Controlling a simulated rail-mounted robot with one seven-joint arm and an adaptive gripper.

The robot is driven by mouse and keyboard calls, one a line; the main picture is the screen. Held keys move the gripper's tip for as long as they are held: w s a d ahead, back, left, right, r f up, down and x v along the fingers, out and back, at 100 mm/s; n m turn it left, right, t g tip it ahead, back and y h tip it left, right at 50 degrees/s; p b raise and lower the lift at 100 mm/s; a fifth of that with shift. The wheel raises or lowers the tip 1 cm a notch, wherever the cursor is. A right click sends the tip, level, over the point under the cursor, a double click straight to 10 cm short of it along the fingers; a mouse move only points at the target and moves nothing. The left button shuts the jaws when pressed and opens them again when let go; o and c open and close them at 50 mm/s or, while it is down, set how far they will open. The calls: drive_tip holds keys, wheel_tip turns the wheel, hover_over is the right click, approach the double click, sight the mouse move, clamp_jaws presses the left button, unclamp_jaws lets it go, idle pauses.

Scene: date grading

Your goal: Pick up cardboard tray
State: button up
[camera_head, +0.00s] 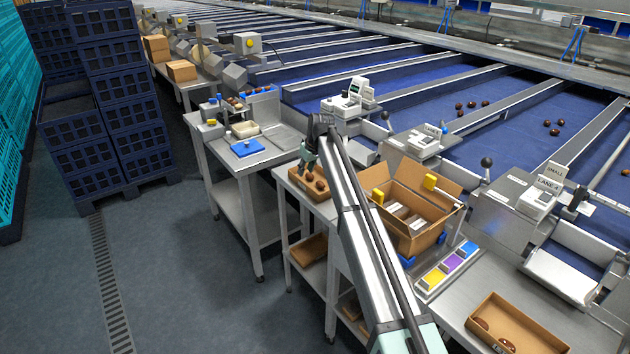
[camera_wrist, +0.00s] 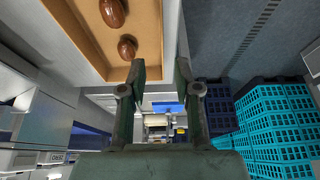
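A cardboard tray (camera_head: 326,196) with brown dates in it sits on the steel bench left of the open carton. In the wrist view the tray (camera_wrist: 95,57) fills the upper left, with two dates showing. My gripper (camera_head: 307,164) is at the tray's far left edge in the head view. In the wrist view my gripper (camera_wrist: 160,76) has its fingers apart, with the tray's wall and corner between or just beyond the fingertips. I cannot tell whether either finger touches the wall. A second cardboard tray (camera_head: 545,338) with dates lies at the front right.
An open carton (camera_head: 408,234) holding packs stands right of my arm. A strip of coloured pads (camera_head: 446,270) lies in front of it. A scale (camera_head: 347,104) stands behind my gripper. Dark stacked crates (camera_head: 128,110) are at the left, with open floor between.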

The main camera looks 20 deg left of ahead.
sight(302, 183)
drive_tip(key=shift+x, duration=1.25)
drive_tip(key=shift+a+f+p, duration=0.15)
drive_tip(key=shift+f+p, duration=0.5)
drive_tip(key=shift+p, duration=0.05)
drive_tip(key=p+x, duration=0.1)
drive_tip(key=x, duration=0.3)
drive_tip(key=shift+s+f, duration=0.1)
drive_tip(key=shift+s, duration=0.05)
clamp_jaws()
